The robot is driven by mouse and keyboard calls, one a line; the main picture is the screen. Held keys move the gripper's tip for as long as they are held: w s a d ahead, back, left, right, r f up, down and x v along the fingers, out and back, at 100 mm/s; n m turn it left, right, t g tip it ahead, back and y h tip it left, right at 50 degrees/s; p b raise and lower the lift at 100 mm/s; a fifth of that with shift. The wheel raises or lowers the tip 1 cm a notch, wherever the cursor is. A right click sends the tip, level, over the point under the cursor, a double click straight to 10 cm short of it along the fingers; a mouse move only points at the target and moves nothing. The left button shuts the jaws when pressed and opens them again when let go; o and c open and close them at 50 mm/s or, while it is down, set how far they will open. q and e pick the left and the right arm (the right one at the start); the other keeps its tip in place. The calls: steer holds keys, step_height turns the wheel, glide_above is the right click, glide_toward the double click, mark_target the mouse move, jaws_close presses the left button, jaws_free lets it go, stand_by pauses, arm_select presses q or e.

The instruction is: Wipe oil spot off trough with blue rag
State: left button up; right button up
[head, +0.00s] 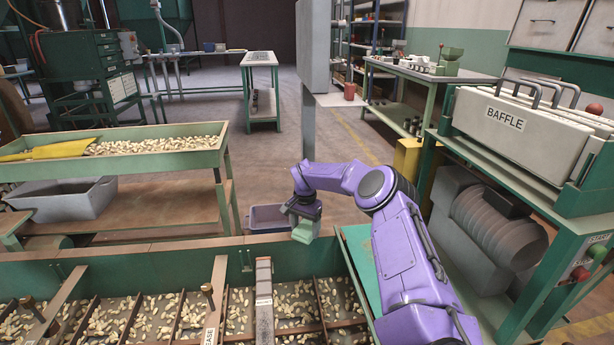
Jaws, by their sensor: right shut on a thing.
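My right arm reaches in from the lower right. Its gripper (303,212) is shut on a small pale green piece (305,232), which may be the rag; no clearly blue rag shows. The gripper holds it above the far edge of the long green trough (200,262), near the trough's right end. The trough runs along the bottom of the view and holds pale nuts between brown dividers. I cannot make out an oil spot for certain; part of the trough lies behind my arm or outside the view. My left gripper is not in view.
A flat bar (264,285) crosses the trough, left of my gripper. A blue-grey bin (268,217) stands behind the gripper. A nut table (175,160) and grey tub (65,203) are at left. The BAFFLE rack (520,125) and machinery crowd the right. A grey post (308,125) rises behind.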

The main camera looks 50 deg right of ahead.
steer(key=shift+s+d, duration=0.4)
step_height(320, 180, up, 3)
steer(key=shift+f+p, duration=0.2)
steer(key=shift+p, duration=0.65)
step_height(320, 180, up, 6)
steer(key=p, duration=0.5)
steer(key=shift+f, duration=0.2)
